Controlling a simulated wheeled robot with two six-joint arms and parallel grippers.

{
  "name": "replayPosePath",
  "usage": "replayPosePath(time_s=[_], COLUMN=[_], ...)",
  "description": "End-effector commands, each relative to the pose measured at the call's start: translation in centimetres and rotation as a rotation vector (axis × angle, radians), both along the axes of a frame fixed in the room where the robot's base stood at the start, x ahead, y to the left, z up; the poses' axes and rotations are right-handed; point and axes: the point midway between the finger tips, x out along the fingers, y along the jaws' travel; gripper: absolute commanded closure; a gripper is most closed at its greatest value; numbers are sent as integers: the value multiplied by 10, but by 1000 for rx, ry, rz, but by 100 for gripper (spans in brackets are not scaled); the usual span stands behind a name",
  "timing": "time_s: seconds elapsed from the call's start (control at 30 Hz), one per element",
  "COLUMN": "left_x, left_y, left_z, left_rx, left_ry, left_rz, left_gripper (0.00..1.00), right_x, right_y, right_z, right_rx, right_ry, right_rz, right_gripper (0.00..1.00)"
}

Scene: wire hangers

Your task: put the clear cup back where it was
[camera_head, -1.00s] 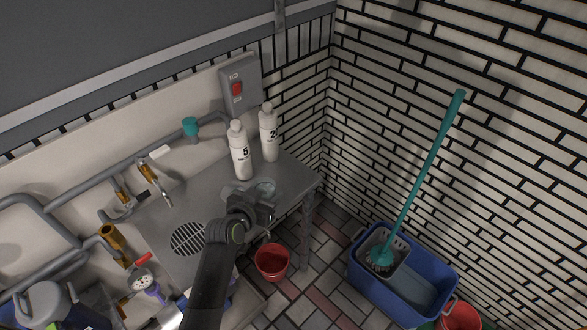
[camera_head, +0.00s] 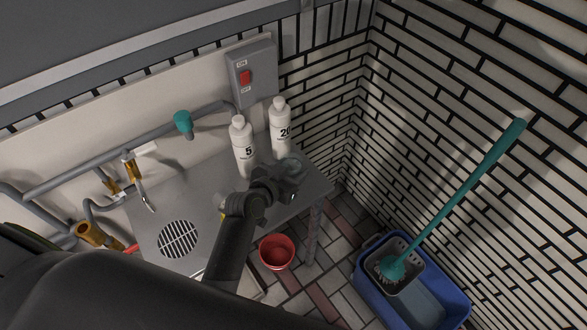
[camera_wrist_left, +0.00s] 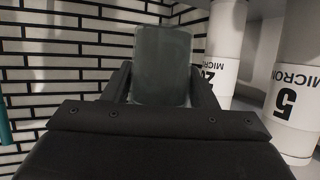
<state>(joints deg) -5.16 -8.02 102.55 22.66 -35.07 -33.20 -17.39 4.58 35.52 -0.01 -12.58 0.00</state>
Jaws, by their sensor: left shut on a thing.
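The clear cup (camera_head: 291,166) is a greyish see-through cup at the tip of my left gripper (camera_head: 279,184) in the head view. It stands out in the left wrist view (camera_wrist_left: 163,62), between the two dark fingers (camera_wrist_left: 162,88), which are shut on it. My left gripper is over the right part of the metal table, in front of the bottle marked 20 (camera_head: 281,128). I cannot tell whether the cup touches the table. My right gripper is out of view.
A white bottle marked 5 (camera_head: 242,148) stands left of the other bottle on the metal table (camera_head: 160,205), which has a round grate (camera_head: 179,239). A red bucket (camera_head: 277,252) is on the floor. A blue mop bucket (camera_head: 455,296) is at right.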

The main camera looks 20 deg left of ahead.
Motion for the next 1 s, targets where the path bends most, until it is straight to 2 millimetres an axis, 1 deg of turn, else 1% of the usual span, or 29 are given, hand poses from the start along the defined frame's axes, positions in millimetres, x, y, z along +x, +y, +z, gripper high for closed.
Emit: replayPosePath(time_s=[0.03,0.1,0.2,0.33,0.5,0.6,0.7,1.0], left_x=[0,0,0,1,1,1,1,1], left_y=[0,0,0,0,0,0,0,0], left_z=[-9,-19,-28,-34,-56,-65,-68,-70], left_rx=[-1,-1,0,1,-1,0,0,0], left_ry=[2,1,0,-2,0,-1,-2,-2], left_rz=[-1,0,0,1,0,0,1,1], left_gripper=[78,78,78,78,78,78,78,78], right_x=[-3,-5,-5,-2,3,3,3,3], right_y=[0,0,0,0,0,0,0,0], right_z=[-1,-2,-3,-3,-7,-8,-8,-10], right_rx=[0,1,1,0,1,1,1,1], right_ry=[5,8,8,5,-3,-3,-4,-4], right_rz=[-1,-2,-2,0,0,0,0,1], right_gripper=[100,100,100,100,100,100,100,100])
